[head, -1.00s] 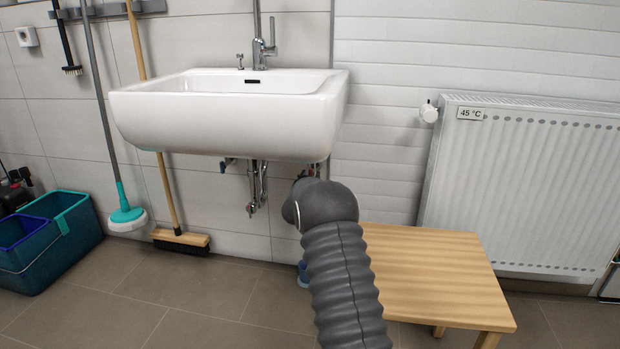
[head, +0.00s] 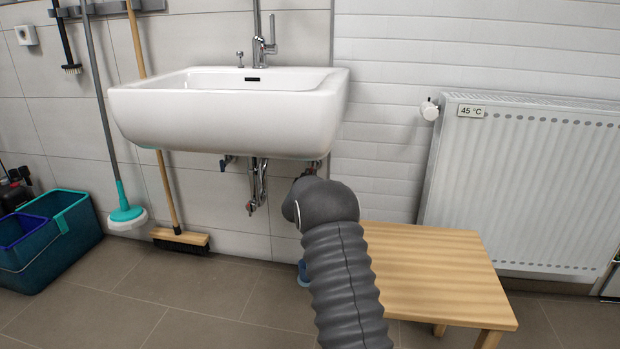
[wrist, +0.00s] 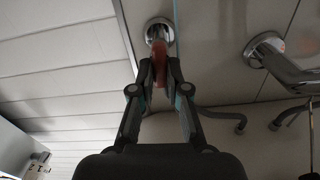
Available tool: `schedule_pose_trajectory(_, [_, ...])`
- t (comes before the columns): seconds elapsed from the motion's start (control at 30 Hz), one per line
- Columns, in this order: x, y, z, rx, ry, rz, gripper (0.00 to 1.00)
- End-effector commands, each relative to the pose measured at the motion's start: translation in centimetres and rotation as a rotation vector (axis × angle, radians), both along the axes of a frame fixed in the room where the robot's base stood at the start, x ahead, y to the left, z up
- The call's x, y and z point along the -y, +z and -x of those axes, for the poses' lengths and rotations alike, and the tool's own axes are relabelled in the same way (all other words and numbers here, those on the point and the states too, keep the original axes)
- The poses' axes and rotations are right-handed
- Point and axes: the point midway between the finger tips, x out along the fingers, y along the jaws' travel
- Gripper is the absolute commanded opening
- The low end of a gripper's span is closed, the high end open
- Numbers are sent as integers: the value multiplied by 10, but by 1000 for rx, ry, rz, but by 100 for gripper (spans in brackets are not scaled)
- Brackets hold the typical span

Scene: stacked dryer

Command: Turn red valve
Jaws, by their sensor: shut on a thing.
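The red valve (wrist: 159,52) shows in the wrist view as a reddish handle in front of a round chrome wall flange (wrist: 160,30). My gripper (wrist: 158,78) is shut on the lower part of this handle, one finger on each side. The fingertips hide part of the handle. In the head view my arm reaches under the right end of the white sink (head: 230,118), and the valve and fingertips are mostly hidden there behind my arm.
A chrome drain pipe (wrist: 285,62) is right of the gripper, also seen under the sink (head: 257,185). A wooden stool (head: 430,275) stands right of my arm, with a radiator (head: 525,185) behind it. A mop (head: 127,215), broom (head: 181,240) and teal bucket (head: 60,240) are at left.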

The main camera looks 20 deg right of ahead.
Motion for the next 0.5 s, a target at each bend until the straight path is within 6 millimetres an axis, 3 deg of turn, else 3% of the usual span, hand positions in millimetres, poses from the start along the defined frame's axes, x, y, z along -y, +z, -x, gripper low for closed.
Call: schedule_pose_trajectory(0.5, [2, -1, 1, 250, -1, -370, 0])
